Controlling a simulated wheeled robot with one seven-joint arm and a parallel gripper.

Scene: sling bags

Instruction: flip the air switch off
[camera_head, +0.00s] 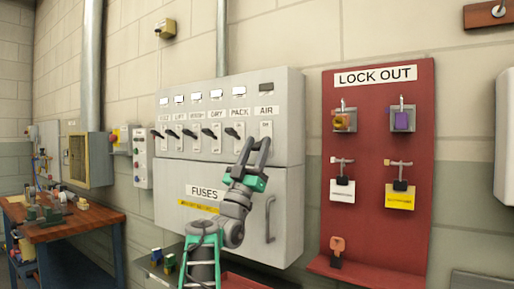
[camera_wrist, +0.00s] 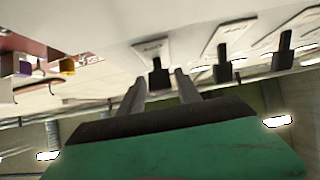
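The air switch (camera_head: 266,129) is the rightmost of a row on the grey panel, under the label AIR. Its lever is mostly hidden by my gripper (camera_head: 256,143) in the head view. The small window above AIR is dark, while those over the other switches are white. In the wrist view the black air lever (camera_wrist: 159,74) shows in line with the gap between my fingers (camera_wrist: 160,86). The fingers are apart, with nothing visibly clamped. I cannot tell whether the tips reach past the lever or touch it.
The pack switch (camera_head: 233,133) is close on the left, with several similar levers beyond. The fuses cabinet (camera_head: 225,228) is below, with a protruding handle (camera_head: 269,220). A red lock-out board (camera_head: 374,232) hangs to the right. A workbench (camera_head: 85,228) stands at left.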

